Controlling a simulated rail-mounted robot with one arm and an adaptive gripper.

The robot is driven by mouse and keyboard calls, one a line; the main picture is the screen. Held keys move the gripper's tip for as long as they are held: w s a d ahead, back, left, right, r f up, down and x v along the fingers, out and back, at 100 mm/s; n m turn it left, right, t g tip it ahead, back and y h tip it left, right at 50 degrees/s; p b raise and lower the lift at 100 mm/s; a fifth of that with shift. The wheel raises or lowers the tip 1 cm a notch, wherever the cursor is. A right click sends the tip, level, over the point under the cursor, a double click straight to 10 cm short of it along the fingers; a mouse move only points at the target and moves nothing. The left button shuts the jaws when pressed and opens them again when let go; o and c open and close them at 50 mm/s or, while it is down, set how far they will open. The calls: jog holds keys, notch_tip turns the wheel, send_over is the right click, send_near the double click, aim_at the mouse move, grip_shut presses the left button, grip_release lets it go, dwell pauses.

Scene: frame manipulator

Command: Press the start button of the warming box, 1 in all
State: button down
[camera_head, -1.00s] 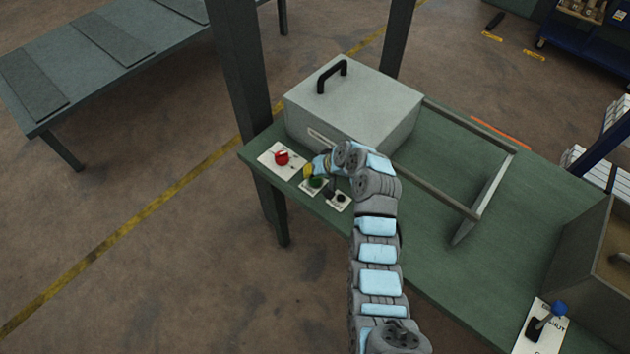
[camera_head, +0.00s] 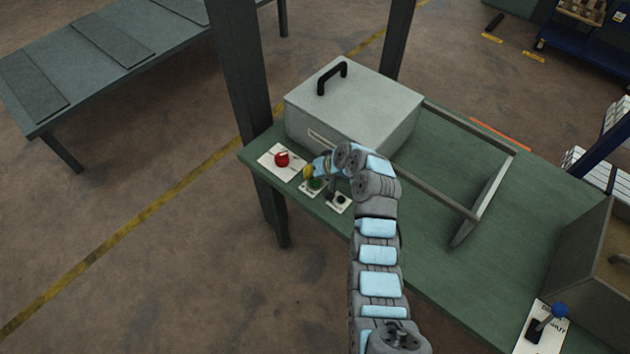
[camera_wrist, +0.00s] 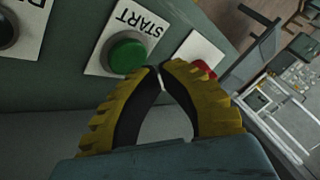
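The green start button (camera_wrist: 126,55) sits on a white plate marked START in the wrist view; it also shows in the head view (camera_head: 315,183). The button stands raised from its plate. My gripper (camera_wrist: 162,74) has its yellow-and-black fingertips brought together with nothing between them. The tips appear just beside the button's edge in the wrist view; I cannot tell whether they touch it. In the head view my gripper (camera_head: 308,173) is close above the green button. The grey warming box (camera_head: 355,105) with a black handle stands right behind the buttons.
A red button (camera_head: 282,158) is left of the green one, and a black button (camera_head: 341,199) is to its right. A metal frame (camera_head: 480,215) extends right of the box. A blue-knobbed lever (camera_head: 558,310) stands at the front right. The table's front edge runs close by the buttons.

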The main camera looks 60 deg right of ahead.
aim_at(311, 181)
jog(key=shift+f, duration=0.2)
jog(key=shift+f+b, duration=0.25)
jog(key=shift+b, duration=0.05)
jog(key=shift+f, duration=0.45)
dwell(1.2)
jog(key=shift+r, duration=0.85)
jog(key=shift+r+p, duration=1.5)
jog(key=shift+r, duration=1.1)
jog(key=shift+f, duration=0.1)
